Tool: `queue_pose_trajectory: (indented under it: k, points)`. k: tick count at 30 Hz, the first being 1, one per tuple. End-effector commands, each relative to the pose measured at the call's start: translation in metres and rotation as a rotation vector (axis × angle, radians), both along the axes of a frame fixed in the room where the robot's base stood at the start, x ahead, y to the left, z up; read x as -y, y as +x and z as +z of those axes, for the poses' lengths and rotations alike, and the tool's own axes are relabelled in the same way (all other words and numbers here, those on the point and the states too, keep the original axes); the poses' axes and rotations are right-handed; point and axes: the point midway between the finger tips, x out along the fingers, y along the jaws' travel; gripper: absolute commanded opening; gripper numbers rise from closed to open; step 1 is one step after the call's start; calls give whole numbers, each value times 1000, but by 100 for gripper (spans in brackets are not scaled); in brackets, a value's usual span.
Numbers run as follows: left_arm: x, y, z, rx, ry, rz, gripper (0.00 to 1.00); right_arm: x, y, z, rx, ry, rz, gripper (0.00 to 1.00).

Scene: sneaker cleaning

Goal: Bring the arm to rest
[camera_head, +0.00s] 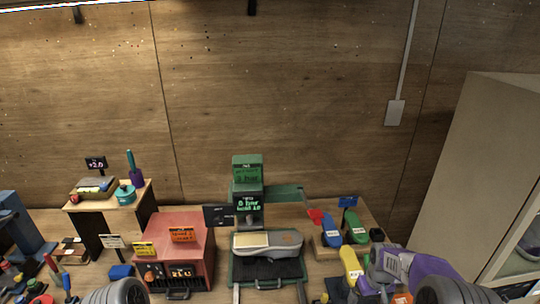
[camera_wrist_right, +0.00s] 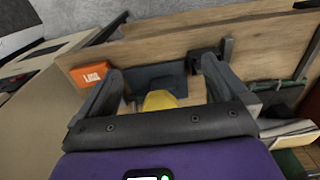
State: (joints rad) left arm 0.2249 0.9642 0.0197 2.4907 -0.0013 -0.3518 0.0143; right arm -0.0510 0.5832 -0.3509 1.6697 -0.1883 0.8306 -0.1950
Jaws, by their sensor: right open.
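My right gripper (camera_head: 378,275) is at the lower right of the head view, on the end of my purple-and-grey right arm. In the right wrist view my right gripper (camera_wrist_right: 160,82) has its two dark fingers spread wide apart, with nothing held between them. A yellow thing (camera_wrist_right: 160,100) shows beyond the gap, partly hidden by the gripper body. In the head view a yellow bottle-like thing (camera_head: 350,262) stands just left of the gripper. A grey part of my left arm shows at the bottom left; its gripper is out of view.
A grey sneaker (camera_head: 285,243) lies on the green machine (camera_head: 248,185) in the middle. Blue (camera_head: 331,232) and green (camera_head: 355,228) items stand on a wooden stand to its right. A red box (camera_head: 190,240) is left of it. A tall cabinet (camera_head: 470,170) bounds the right.

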Motion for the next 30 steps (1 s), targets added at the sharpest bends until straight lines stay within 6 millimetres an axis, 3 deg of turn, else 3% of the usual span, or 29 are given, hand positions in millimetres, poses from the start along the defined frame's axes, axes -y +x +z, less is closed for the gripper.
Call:
queue_pose_trajectory:
  k: [1, 11, 14, 19, 24, 30]
  points:
    - [0, 0, -7, 0, 0, 0, 43, -8, -7, -23, -13, 16, -1, 100]
    - [0, 0, -32, 1, 0, 0, 43, -61, -43, -130, -9, 114, -38, 100]
    - [0, 0, -44, 0, 0, 0, 43, -85, -68, -174, -14, 159, -67, 100]
    - [0, 0, -73, 0, 0, 0, 43, -141, -137, -253, -28, 261, -161, 100]
    - [0, 0, -92, 0, 0, 0, 43, -180, -194, -288, -34, 329, -254, 100]
    - [0, 0, -98, 0, 0, 0, 43, -196, -220, -294, -31, 356, -305, 100]
